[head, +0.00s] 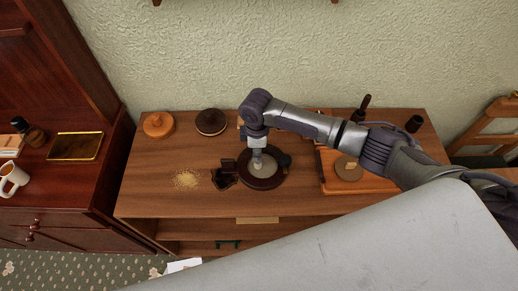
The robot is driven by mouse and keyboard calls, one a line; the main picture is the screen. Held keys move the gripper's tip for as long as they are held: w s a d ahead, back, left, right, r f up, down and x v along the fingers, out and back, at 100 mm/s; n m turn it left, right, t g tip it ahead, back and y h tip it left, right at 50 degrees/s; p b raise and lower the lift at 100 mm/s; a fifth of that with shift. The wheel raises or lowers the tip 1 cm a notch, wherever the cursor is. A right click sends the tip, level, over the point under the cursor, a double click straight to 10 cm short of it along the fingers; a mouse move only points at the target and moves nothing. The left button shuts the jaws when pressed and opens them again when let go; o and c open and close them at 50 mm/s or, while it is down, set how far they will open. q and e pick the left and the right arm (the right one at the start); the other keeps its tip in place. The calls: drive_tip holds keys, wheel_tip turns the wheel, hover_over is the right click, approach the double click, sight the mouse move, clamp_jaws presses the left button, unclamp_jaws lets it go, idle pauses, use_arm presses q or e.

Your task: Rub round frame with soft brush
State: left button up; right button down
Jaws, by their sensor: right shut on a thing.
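The round frame (266,184) is a dark brown ring with a paler centre, lying flat on the wooden cabinet top. My right gripper (257,153) points down right over it, its tip at the frame's upper left part. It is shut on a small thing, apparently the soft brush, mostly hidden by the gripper. I cannot tell for sure whether the brush touches the frame. My left gripper is not in view.
A heap of tan grains (186,179) and a black irregular piece (223,179) lie left of the frame. An orange-brown lidded pot (158,124) and a round dark-topped box (211,121) stand behind. An orange wooden board (331,180) lies right, under my arm. The cabinet's front left is clear.

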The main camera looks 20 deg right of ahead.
drive_tip(key=shift+w+a+r+p, duration=0.2)
drive_tip(key=shift+a+r+p, duration=0.25)
drive_tip(key=shift+p, duration=0.2)
drive_tip(key=shift+r+p, duration=0.4)
drive_tip(key=shift+r, duration=0.4)
drive_tip(key=r+p, duration=0.3)
drive_tip(key=shift+s+d, duration=0.2)
drive_tip(key=shift+d, duration=0.1)
drive_tip(key=shift+r+p, duration=0.25)
drive_tip(key=shift+p, duration=0.1)
drive_tip(key=shift+w+a+r, duration=0.1)
drive_tip(key=shift+w+r, duration=0.1)
drive_tip(key=shift+r, duration=0.35)
drive_tip(key=shift+s+r, duration=0.2)
drive_tip(key=shift+r, duration=0.3)
drive_tip(key=shift+s, duration=0.1)
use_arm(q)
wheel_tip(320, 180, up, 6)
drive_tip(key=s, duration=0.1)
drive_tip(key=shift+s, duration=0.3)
